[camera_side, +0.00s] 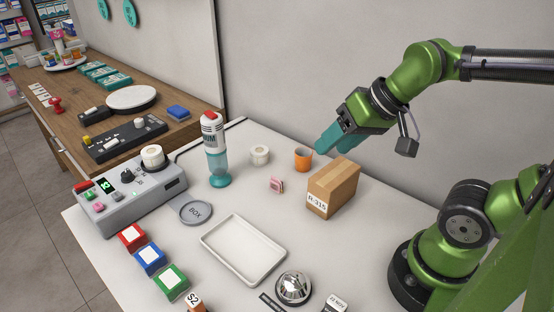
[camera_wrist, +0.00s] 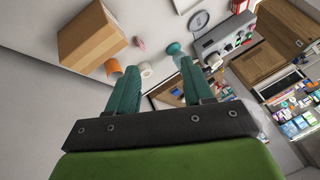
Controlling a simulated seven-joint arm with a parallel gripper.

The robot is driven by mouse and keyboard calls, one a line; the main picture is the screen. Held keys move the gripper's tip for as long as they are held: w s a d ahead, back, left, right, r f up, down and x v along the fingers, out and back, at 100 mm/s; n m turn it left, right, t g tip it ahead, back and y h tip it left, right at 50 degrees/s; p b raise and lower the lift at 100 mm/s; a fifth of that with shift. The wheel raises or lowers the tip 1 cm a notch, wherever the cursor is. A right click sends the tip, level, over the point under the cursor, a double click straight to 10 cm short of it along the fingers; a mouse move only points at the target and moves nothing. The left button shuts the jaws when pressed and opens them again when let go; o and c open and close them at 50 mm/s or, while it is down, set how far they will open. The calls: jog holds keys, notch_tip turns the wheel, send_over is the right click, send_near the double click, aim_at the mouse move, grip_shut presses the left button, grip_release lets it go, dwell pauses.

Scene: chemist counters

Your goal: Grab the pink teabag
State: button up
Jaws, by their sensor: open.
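The pink teabag (camera_side: 277,185) is a small pink packet lying on the white table, left of the cardboard box and in front of the orange cup. In the wrist view it shows as a small pink shape (camera_wrist: 140,43) beside the box. My gripper (camera_side: 326,143) has teal fingers and is above the table at the back right, near the orange cup and box, up and to the right of the teabag. In the wrist view its two fingers (camera_wrist: 156,80) are spread apart with nothing between them. The gripper is open and apart from the teabag.
A cardboard box (camera_side: 340,184) stands right of the teabag. An orange cup (camera_side: 303,159) and a white cup (camera_side: 260,155) stand behind it. A bottle dispenser (camera_side: 215,150) stands to the left. A white tray (camera_side: 243,250) lies in front, with clear table between.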

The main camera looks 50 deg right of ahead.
jog(key=w+d+f+n+g+h, duration=0.1)
jog(key=w+d+f+n+g, duration=0.15)
jog(key=w, duration=0.55)
jog(key=w+d+f+n+g+h, duration=0.1)
jog(key=w+d+f+n+g, duration=0.2)
jog(key=w, duration=0.5)
send_over(276, 179)
jog(key=s, duration=0.1)
jog(key=shift+m+t, duration=0.25)
jog(key=shift+m, duration=0.1)
notch_tip(276, 179, down, 11)
jog(key=shift+d+f, duration=0.1)
jog(key=shift+w+f, duration=0.2)
jog(key=shift+f, duration=0.8)
jog(key=shift+w+f, duration=0.15)
jog(key=shift+f, duration=0.9)
jog(key=shift+w+f, duration=0.2)
jog(key=shift+f, duration=0.8)
grip_shut()
